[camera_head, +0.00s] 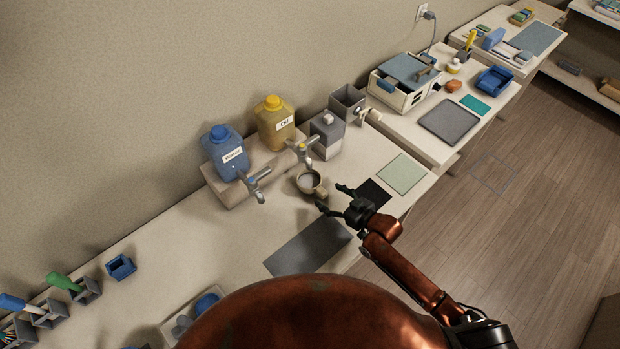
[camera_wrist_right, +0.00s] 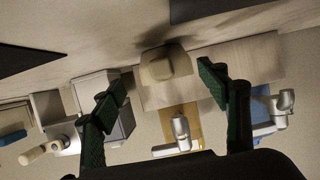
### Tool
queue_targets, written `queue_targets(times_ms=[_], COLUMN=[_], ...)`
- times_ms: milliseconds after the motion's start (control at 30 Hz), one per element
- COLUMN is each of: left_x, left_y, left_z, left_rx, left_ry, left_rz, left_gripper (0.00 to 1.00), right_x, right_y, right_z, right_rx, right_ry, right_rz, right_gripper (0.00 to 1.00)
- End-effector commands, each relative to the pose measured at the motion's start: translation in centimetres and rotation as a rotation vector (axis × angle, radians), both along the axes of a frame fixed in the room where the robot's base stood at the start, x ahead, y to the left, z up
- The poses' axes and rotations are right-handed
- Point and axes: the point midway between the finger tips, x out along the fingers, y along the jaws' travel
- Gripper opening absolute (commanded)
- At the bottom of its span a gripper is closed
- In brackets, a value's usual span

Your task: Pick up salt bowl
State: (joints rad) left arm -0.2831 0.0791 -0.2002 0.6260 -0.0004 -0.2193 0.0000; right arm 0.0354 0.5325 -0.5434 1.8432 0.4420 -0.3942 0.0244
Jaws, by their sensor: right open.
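A small beige cup-like bowl (camera_head: 321,191) with a dark inside stands on the counter below the taps. In the right wrist view the beige bowl (camera_wrist_right: 164,66) lies beyond and between the fingertips. No label shows on it, so I cannot tell if it is the salt bowl. My right gripper (camera_head: 331,197) is open and empty, its fingers pointing at the bowl from the front right, apart from it. It also shows in the right wrist view (camera_wrist_right: 162,86). My left gripper is not in view.
Blue Water jug (camera_head: 225,155) and yellow oil jug (camera_head: 273,125) stand on a riser behind, with taps (camera_head: 256,187) overhanging near the bowl. A grey dispenser (camera_head: 326,138) is behind right. Grey mat (camera_head: 308,246), black mat (camera_head: 374,193) and green mat (camera_head: 401,173) lie on the counter.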

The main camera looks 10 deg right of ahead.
Motion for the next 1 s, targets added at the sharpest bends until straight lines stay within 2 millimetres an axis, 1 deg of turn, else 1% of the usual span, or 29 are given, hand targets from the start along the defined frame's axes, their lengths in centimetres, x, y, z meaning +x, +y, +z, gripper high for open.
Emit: queue_targets(times_ms=[67, 300, 367, 467, 567, 700, 833, 1000], left_x=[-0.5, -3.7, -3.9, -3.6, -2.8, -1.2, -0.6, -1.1], left_y=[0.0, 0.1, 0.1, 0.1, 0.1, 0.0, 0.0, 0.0], left_z=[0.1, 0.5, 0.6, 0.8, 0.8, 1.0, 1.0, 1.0], left_rx=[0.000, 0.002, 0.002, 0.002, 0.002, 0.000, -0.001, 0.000], left_ry=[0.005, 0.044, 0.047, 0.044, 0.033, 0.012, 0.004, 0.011], left_rz=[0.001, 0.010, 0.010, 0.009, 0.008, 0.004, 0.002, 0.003], left_gripper=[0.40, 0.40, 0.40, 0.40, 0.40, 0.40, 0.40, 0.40], right_x=[0.7, 2.7, 3.4, 4.4, 5.1, 5.2, 5.2, 5.2], right_y=[0.7, 2.2, 2.7, 3.3, 3.7, 3.9, 3.9, 3.9], right_z=[-0.3, -1.3, -1.7, -2.3, -2.7, -2.9, -2.9, -2.9], right_rx=[0.003, 0.002, 0.002, 0.001, 0.001, 0.001, 0.001, 0.000], right_ry=[0.001, 0.001, 0.002, 0.001, 0.001, 0.001, 0.001, 0.001], right_rz=[0.001, 0.002, 0.002, 0.001, 0.001, 0.003, 0.003, 0.003], right_gripper=[0.68, 0.68, 0.68, 0.68, 0.68, 0.68, 0.68, 0.56])
